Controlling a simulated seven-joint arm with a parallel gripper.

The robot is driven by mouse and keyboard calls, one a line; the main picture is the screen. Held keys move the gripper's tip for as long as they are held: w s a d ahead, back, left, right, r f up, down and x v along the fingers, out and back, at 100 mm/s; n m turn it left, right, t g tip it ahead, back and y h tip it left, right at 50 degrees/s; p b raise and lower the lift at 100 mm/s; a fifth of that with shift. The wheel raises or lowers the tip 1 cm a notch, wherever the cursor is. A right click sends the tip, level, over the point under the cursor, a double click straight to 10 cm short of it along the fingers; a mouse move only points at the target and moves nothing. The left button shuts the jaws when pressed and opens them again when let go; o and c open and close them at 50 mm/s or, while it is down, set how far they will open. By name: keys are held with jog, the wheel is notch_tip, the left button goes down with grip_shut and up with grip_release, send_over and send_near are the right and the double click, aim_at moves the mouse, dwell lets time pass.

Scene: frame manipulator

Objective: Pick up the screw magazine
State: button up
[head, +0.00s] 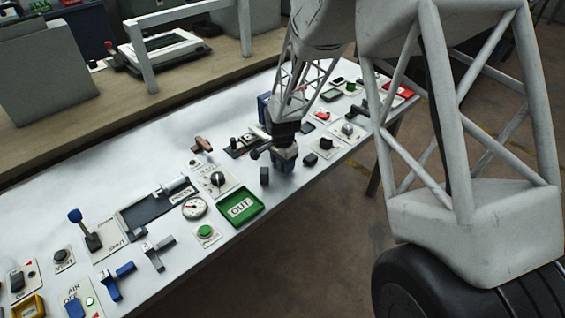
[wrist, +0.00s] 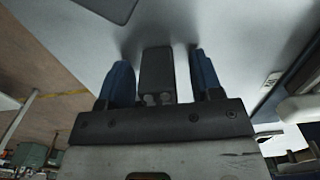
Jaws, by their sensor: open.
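My gripper (head: 285,163) is low over the white panel table in the head view, with its fingers pointing down. In the wrist view its two blue fingers (wrist: 161,72) stand apart, one on each side of a dark upright block (wrist: 156,66). The block shows two round ends near the palm and looks like the screw magazine, though I cannot be sure. A gap shows on each side of it, so the fingers do not grip it. In the head view the fingers and arm mostly hide this block.
A small dark block (head: 264,176) stands just left of my gripper. A green OUT tray (head: 229,219), a round gauge (head: 194,208) and a knob plate (head: 217,181) lie nearer the left. A black button (head: 326,144) is to the right.

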dwell(0.3)
jog(key=c, duration=1)
jog(key=shift+r, duration=0.15)
jog(key=shift+r, duration=0.85)
jog(key=shift+s+r, duration=0.2)
jog(key=shift+r, duration=0.65)
jog(key=s+d, duration=0.1)
jog(key=s, duration=0.4)
jog(key=s+d+r, duration=0.1)
jog(key=s+d, duration=0.1)
jog(key=s, duration=0.3)
jog(key=s+d, duration=0.1)
jog(key=s, duration=0.4)
jog(key=shift+d+r, duration=0.15)
jog(key=shift+d, duration=0.15)
